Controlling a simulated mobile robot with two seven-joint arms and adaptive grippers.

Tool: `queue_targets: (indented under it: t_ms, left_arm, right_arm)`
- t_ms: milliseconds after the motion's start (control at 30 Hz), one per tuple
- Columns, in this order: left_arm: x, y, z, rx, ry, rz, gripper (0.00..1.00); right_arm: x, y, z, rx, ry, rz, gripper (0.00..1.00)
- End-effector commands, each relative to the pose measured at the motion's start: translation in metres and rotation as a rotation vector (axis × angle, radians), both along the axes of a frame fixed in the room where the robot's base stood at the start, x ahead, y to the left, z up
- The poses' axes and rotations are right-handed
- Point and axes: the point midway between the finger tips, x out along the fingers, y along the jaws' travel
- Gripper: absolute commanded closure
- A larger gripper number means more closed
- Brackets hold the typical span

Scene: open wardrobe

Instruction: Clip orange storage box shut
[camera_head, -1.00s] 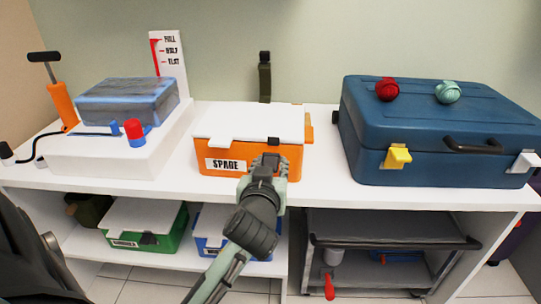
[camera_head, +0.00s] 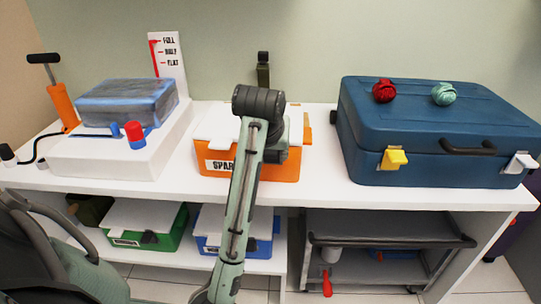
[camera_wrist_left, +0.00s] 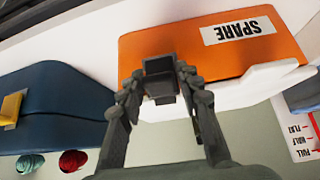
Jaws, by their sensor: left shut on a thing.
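The orange storage box (camera_head: 287,171) stands on the white shelf, with a white lid (camera_head: 214,124) and a SPARE label. In the head view, my left arm rises in front of it and hides part of its front and lid. In the left wrist view the box (camera_wrist_left: 165,42) appears upside down, with the label and part of the white lid (camera_wrist_left: 260,83). There my left gripper (camera_wrist_left: 161,82) is shut on a dark clip (camera_wrist_left: 159,65) at the box front. The head view hides its fingertips. My right gripper is not in view.
A blue case (camera_head: 430,130) with yellow and white latches stands to the right, two yarn-like balls on top. A white block (camera_head: 110,155) and an orange pump (camera_head: 62,105) are at left. Green (camera_head: 165,226) and blue (camera_head: 208,240) boxes sit on the lower shelf.

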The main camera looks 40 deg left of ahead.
Motion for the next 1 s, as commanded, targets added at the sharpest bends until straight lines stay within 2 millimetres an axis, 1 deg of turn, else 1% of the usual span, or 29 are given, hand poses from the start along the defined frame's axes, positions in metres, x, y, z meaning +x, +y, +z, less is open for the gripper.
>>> queue_targets:
  t_ms: [200,667,700,800,1000]
  left_arm:
    - [0.0019,0.0018,0.0012,-0.022,0.045,0.003,0.95]
    - [0.0017,0.0024,0.0007,-0.028,0.056,0.004,0.95]
    - [0.0017,0.0024,0.0006,-0.028,0.056,0.004,0.62]
    - [0.0018,0.0023,0.0007,-0.028,0.056,0.004,0.5]
    - [0.0019,0.0021,0.0009,-0.028,0.054,0.003,0.5]
  right_arm:
    - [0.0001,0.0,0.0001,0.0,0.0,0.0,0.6]
    - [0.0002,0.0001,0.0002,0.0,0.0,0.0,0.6]
    - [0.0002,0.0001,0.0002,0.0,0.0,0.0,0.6]
    - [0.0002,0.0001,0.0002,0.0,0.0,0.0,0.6]
    - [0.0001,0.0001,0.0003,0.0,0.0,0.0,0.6]
